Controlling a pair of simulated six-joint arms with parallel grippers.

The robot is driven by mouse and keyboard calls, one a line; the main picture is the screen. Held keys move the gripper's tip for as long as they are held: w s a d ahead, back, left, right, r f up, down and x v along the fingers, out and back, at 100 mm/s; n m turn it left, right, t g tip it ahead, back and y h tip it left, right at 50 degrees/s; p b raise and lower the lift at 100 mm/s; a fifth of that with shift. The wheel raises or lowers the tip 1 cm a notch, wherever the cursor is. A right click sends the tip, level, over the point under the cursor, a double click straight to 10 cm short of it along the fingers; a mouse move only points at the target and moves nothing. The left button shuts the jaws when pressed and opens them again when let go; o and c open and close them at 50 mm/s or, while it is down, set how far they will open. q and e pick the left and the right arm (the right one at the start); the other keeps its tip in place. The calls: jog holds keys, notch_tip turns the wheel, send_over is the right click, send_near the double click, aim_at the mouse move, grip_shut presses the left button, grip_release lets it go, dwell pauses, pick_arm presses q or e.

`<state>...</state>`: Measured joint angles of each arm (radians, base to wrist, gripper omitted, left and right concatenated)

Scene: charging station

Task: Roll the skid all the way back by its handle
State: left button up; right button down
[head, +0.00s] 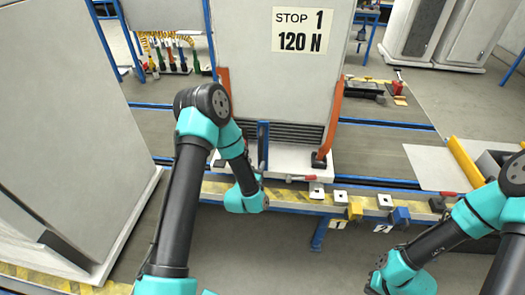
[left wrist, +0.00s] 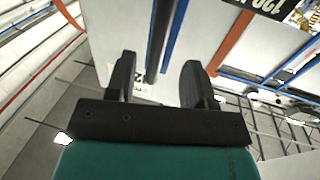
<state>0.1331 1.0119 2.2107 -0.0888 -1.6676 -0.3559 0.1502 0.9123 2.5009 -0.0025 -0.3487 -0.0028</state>
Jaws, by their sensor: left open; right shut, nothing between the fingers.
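The skid (head: 285,167) is a pale base under a large white cabinet labelled "STOP 1 120 N" (head: 303,30), with orange brackets at its sides. An upright blue bar (head: 263,135), which looks like the handle, stands at its front. My left gripper (head: 262,172) is low in front of the skid, by the bar's lower end. In the left wrist view, my left gripper (left wrist: 158,72) is open, with a dark bar (left wrist: 161,35) and a blue strip (left wrist: 176,35) between or just beyond the fingers. Contact cannot be told. My right gripper (head: 373,284) is shut and empty at lower right.
Blue rails (head: 385,124) cross the floor. A large pale cabinet (head: 60,110) stands close at left. Floor shows behind the skid at right.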

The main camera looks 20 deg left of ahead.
aim_at(260, 155)
pick_arm(q)
jog(key=w, duration=0.9)
jog(key=shift+a, duration=0.2)
grip_shut()
